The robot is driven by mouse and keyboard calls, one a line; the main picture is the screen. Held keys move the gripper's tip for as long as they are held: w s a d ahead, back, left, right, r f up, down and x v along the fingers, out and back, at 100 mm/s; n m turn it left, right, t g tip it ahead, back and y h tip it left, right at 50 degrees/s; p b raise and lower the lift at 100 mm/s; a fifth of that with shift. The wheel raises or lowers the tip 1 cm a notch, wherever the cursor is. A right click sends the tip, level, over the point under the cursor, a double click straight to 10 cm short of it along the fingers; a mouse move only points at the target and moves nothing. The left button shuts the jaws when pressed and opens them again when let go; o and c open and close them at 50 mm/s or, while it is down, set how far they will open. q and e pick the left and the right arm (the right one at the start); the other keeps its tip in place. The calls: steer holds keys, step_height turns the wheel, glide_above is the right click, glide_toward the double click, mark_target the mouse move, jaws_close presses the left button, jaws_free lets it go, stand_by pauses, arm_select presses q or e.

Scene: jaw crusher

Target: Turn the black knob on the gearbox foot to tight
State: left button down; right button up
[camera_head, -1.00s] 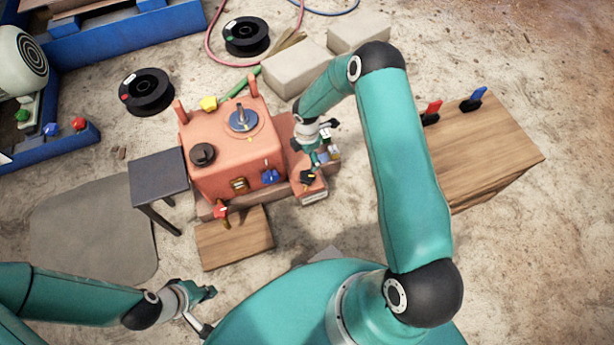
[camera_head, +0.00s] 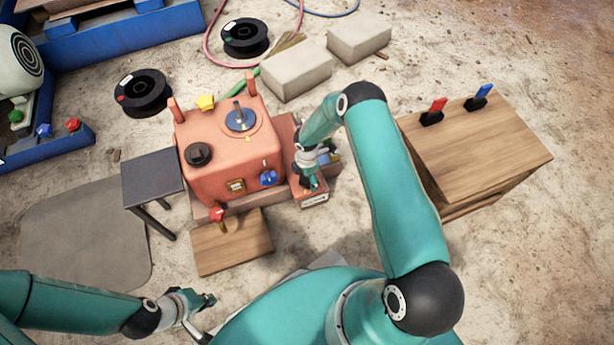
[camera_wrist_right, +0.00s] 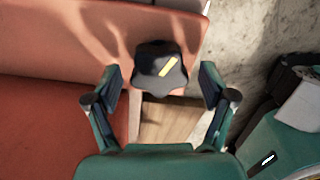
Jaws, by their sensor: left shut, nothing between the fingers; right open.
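The black knob (camera_wrist_right: 158,68) is lobed, with a yellow mark slanting up to the right. In the right wrist view it lies between the spread fingers of my right gripper (camera_wrist_right: 160,77), with gaps to both. In the head view this gripper (camera_head: 310,187) is over the foot of the orange gearbox (camera_head: 225,135) at its right front corner and hides the knob. The foot's pale label (camera_head: 314,201) shows just below. My left gripper (camera_head: 207,301) is shut and empty at the lower left, away from the gearbox.
Another black knob (camera_head: 199,154), a blue knob (camera_head: 268,178) and a red-handled valve (camera_head: 217,213) are on the gearbox. A wooden box (camera_head: 480,150) with red and blue handles stands right. A dark small table (camera_head: 153,178) stands left. Grey blocks (camera_head: 295,72) lie behind.

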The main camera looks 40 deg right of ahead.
steer(key=c, duration=1.2)
steer(key=shift+o, duration=0.2)
steer(key=shift+d, duration=0.15)
